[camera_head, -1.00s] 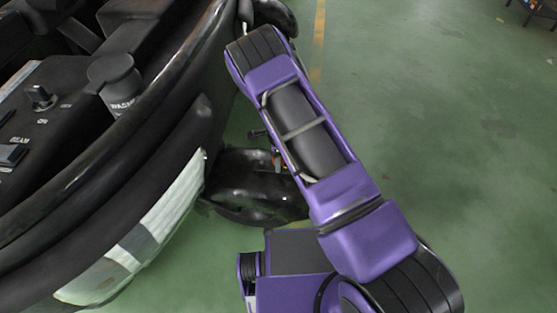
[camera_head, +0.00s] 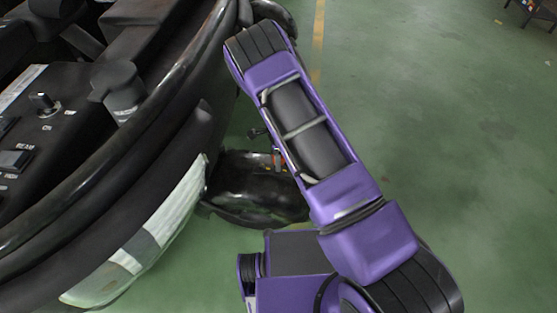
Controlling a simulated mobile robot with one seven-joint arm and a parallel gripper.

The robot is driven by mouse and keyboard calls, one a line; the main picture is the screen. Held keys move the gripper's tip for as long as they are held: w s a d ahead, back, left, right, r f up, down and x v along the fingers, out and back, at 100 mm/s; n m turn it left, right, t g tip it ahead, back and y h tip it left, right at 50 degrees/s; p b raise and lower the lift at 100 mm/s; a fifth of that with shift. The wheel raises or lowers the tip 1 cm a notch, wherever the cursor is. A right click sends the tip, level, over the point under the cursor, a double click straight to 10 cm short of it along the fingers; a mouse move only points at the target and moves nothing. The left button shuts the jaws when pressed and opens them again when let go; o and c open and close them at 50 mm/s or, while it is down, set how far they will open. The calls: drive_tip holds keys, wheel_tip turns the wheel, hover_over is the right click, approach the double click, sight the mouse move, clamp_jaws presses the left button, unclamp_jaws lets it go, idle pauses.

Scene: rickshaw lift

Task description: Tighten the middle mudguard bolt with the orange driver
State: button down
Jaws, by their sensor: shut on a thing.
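The black, glossy mudguard (camera_head: 248,190) of the rickshaw's front wheel shows low in the middle of the head view, partly behind my purple arm. A small, thin piece with orange and yellow on it (camera_head: 278,158) stands just above the mudguard at my arm's left edge. It is too small to tell whether it is the orange driver. A small dark knob-like part (camera_head: 257,132) sticks out left of the arm there. My gripper is hidden behind my arm. No mudguard bolt can be made out.
The rickshaw's dark body (camera_head: 150,120) fills the left, with a dashboard, knobs and a pale panel (camera_head: 140,240). Green floor (camera_head: 450,130) lies open on the right, with a yellow line (camera_head: 318,40). A dark stand (camera_head: 533,12) shows at the top right.

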drive_tip(key=shift+r, duration=0.15)
drive_tip(key=n+b, duration=0.1)
drive_tip(key=n, duration=1)
drive_tip(key=shift+n, duration=0.6)
drive_tip(key=shift+n, duration=1.2)
drive_tip(key=shift+f, duration=1.5)
